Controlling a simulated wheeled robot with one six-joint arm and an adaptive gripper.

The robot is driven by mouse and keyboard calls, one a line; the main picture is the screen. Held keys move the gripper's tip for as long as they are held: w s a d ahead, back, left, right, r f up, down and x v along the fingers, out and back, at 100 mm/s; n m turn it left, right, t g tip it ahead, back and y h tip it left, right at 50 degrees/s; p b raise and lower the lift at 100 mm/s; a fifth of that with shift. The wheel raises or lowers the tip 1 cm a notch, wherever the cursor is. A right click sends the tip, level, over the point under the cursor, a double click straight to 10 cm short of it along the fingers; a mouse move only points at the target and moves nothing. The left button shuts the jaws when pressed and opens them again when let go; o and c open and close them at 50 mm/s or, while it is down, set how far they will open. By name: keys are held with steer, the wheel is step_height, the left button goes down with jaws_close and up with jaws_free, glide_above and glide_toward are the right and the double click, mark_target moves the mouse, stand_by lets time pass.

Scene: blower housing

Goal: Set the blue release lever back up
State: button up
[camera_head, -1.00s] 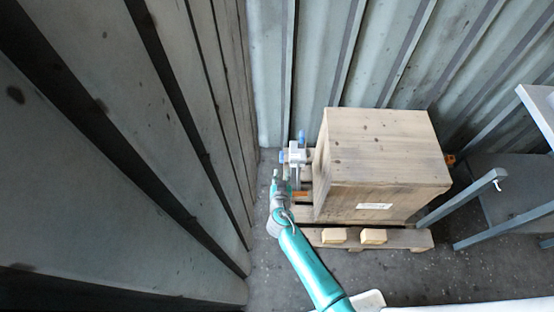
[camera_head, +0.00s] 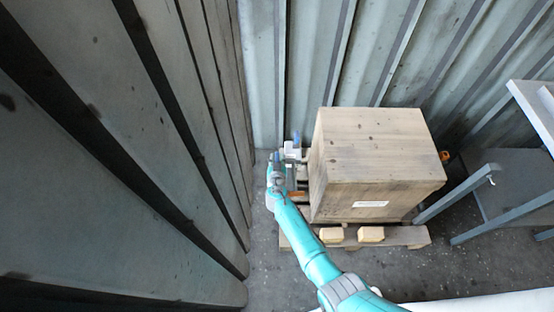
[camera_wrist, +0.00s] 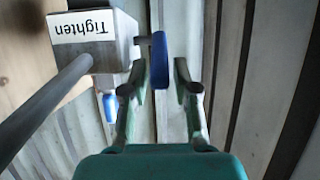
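A blue flat handle (camera_wrist: 160,60) shows in the wrist view, on a short stub from the side of a grey block (camera_wrist: 118,48) labelled "Tighten", which appears upside down. My gripper (camera_wrist: 160,68) is open, with one finger on each side of this handle; no clear contact shows. A second blue handle (camera_wrist: 109,107) is lower left, behind my left finger. I cannot tell which is the release lever. In the head view a blue part (camera_head: 297,137) tops the pale fixture (camera_head: 291,152) left of the wooden crate, and my gripper (camera_head: 277,158) is just left of it, its fingers too small to read.
The wooden crate (camera_head: 372,155) stands on a pallet (camera_head: 400,237) right of my arm. A grey rod (camera_wrist: 45,105) crosses the wrist view's left side. Corrugated walls (camera_head: 330,60) close the back and left. A grey bench frame (camera_head: 510,195) is at right.

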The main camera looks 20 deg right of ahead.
mark_target(277, 155)
jaws_close()
steer(key=shift+w+d+r+g, duration=0.1)
steer(key=shift+w+r+g, duration=0.1)
steer(key=shift+g, duration=0.3)
steer(key=shift+w+d+r+g+y, duration=0.1)
steer(key=shift+w+r+g+y, duration=0.15)
steer(key=shift+g, duration=0.3)
steer(key=shift+w+d+r+g+y, duration=0.1)
steer(key=shift+w+r+g+y, duration=0.15)
steer(key=shift+g, duration=0.3)
steer(key=shift+w+d+r+g+y, duration=0.1)
steer(key=shift+w+r+g+y, duration=0.2)
steer(key=shift+g, duration=0.4)
steer(key=shift+w+d+r+g+y, duration=0.1)
steer(key=shift+w+g+y, duration=0.1)
steer(key=shift+w+g, duration=0.35)
steer(key=g, duration=0.1)
steer(key=w+g+y, duration=0.1)
steer(key=g, duration=0.1)
steer(key=shift+w+d+r+g, duration=0.15)
steer(key=shift+d+r+g, duration=0.05)
steer(key=shift+g, duration=0.05)
steer(key=shift+w+d+f+g+y, duration=0.15)
steer(key=shift+w+g+y, duration=0.35)
steer(key=shift+g, duration=0.6)
